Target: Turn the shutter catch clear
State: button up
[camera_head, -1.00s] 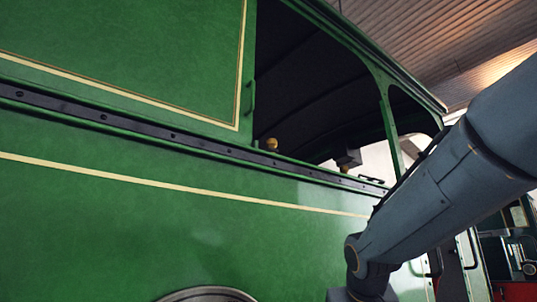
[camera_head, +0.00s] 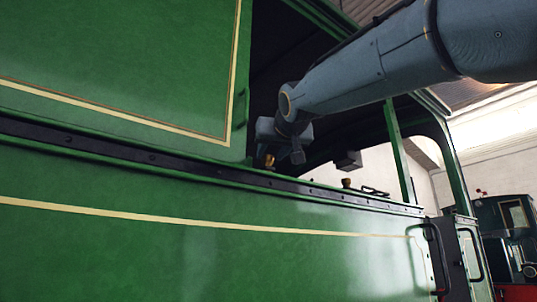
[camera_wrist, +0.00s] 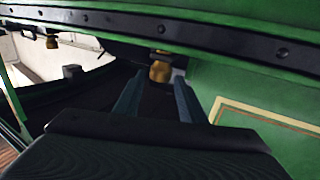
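A small brass knob (camera_head: 269,161) stands at the sill by the lower right corner of the green cream-lined panel (camera_head: 120,70); it looks like the shutter catch. In the wrist view, which is upside down, the brass piece (camera_wrist: 160,70) lies beyond my fingertips, roughly between them, with a pale block beside it. My gripper (camera_head: 284,153) is at the window opening, just above and beside the knob. In the wrist view its two fingers (camera_wrist: 156,92) are apart with nothing held between them. I cannot tell whether they touch the brass piece.
A dark riveted rail (camera_head: 240,178) runs along the sill beneath my gripper. A second brass knob (camera_head: 347,183) and a dark loop (camera_head: 375,191) sit farther right on it. A green post (camera_head: 398,150) bounds the opening. The cab interior is dark.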

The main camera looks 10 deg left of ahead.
aim_at(269, 157)
jog(key=shift+p+x, duration=1.05)
jog(key=shift+x, duration=1.25)
jog(key=c, duration=0.8)
jog(key=shift+o, duration=0.2)
jog(key=shift+f, duration=0.1)
